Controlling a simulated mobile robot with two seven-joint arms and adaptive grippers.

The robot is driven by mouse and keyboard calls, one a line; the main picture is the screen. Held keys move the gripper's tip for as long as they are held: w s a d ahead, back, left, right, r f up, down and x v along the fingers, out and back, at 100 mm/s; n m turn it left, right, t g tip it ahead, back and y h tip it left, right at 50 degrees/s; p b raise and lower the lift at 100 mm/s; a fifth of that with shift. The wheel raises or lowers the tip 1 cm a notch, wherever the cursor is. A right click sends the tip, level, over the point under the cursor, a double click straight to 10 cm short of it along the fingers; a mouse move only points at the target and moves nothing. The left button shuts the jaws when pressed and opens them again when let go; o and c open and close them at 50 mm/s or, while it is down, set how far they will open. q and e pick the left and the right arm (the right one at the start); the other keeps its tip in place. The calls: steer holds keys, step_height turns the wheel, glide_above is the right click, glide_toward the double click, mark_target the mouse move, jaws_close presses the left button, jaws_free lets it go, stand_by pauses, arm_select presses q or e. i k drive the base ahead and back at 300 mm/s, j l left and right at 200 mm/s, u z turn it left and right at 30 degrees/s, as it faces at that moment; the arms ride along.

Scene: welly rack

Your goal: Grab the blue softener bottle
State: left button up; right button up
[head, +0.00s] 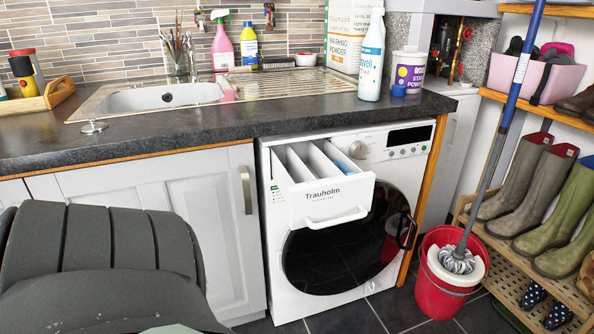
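A tall pale blue and white bottle (371,58) with a teal label stands upright on the dark worktop above the washing machine, near its right end. Its label is only partly readable. A smaller blue bottle (248,47) with a yellow cap stands behind the sink by the tiled wall. I cannot read its label, so which one holds softener is not certain. Neither of my grippers shows in the head view, and nothing is touching either bottle.
A stain powder tub (408,71) stands close right of the tall bottle, with a washing powder box (346,30) behind. A pink spray bottle (222,45) stands by the wall. The washing machine drawer (325,200) is pulled out. A red mop bucket (441,285) stands right.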

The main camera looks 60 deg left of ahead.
mark_target(373, 45)
steer(key=i+j+u, duration=0.1)
steer(key=u, duration=0.3)
steer(key=j+u, duration=0.1)
steer(key=u, duration=0.25)
steer(key=i+u, duration=0.15)
steer(key=u, duration=0.25)
steer(key=i+u, duration=0.15)
steer(key=u, duration=0.25)
steer(key=i+l, duration=0.1)
steer(key=i, duration=0.45)
steer(key=l+u, duration=0.1)
steer(key=l, duration=0.3)
steer(key=k+l+u, duration=0.15)
steer(key=l, duration=0.25)
steer(key=k+l+u, duration=0.1)
steer(key=l, duration=0.3)
steer(key=k+l+u, duration=0.15)
steer(key=l, duration=0.2)
steer(key=k+l+u, duration=0.1)
steer(key=l, duration=0.3)
steer(key=k+l+u, duration=0.1)
steer(key=l, duration=0.25)
steer(key=k, duration=0.1)
